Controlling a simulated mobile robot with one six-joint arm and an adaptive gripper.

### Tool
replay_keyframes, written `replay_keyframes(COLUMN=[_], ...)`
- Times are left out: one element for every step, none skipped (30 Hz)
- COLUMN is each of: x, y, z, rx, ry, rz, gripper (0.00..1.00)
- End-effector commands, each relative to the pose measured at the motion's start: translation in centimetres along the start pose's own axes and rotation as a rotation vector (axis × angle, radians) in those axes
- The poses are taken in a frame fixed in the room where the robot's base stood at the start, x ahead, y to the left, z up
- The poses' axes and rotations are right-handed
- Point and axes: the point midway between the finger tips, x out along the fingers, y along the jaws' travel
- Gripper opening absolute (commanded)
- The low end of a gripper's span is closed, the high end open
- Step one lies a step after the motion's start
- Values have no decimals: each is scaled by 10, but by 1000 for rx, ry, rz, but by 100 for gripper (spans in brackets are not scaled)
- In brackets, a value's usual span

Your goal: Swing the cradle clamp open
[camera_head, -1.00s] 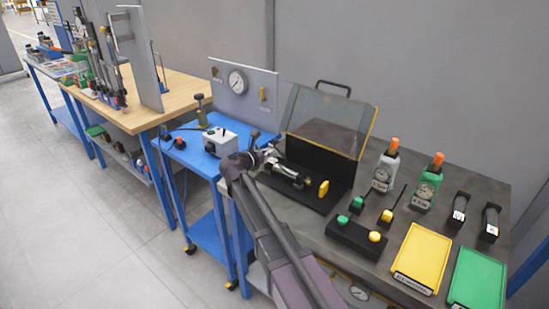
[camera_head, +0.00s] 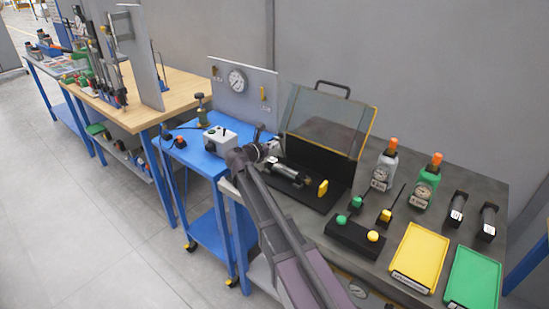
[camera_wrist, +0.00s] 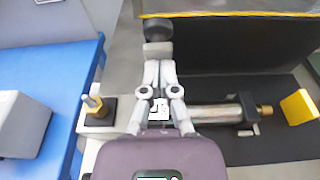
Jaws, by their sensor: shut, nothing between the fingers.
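My gripper (camera_wrist: 158,50) is shut and empty. In the wrist view its two fingers meet in front of a round black knob (camera_wrist: 158,28); I cannot tell if they touch it. A dark stem with a knob also shows beside my gripper (camera_head: 272,150) in the head view. A silver cylinder (camera_wrist: 215,115) lies across the black fixture base, partly hidden behind the fingers. A black band (camera_wrist: 248,112) stands around its right part, and a brass tip sticks out. The cylinder also shows in the head view (camera_head: 287,171). Which part is the cradle clamp is not clear.
A yellow block (camera_wrist: 298,106) stands right of the cylinder. The fixture's clear lid (camera_head: 325,118) is raised behind. A blue table (camera_head: 195,150) with a grey box (camera_head: 219,139) is at left. A black button box (camera_head: 355,236) and yellow tray (camera_head: 420,257) are at right.

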Motion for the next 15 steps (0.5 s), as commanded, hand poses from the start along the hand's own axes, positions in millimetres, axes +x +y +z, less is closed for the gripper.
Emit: replay_keyframes(x=[0,0,0,0,0,0,0,0,0,1,1,2,3,3,5], y=[0,0,0,0,0,0,0,0,0,0,0,0,0,0,0], z=[0,0,0,0,0,0,0,0,0,0,0,0,0,1,1], rx=[0,0,0,0,0,0,0,0,0,0,0,0,0,0,0], ry=[0,0,0,0,0,0,0,0,0,0,0,0,0,0,0], rz=[0,0,0,0,0,0,0,0,0,0,0,0,0,-1,-1], gripper=[0,0,0,0,0,0,0,0,0,0,0,0,0,0,0])
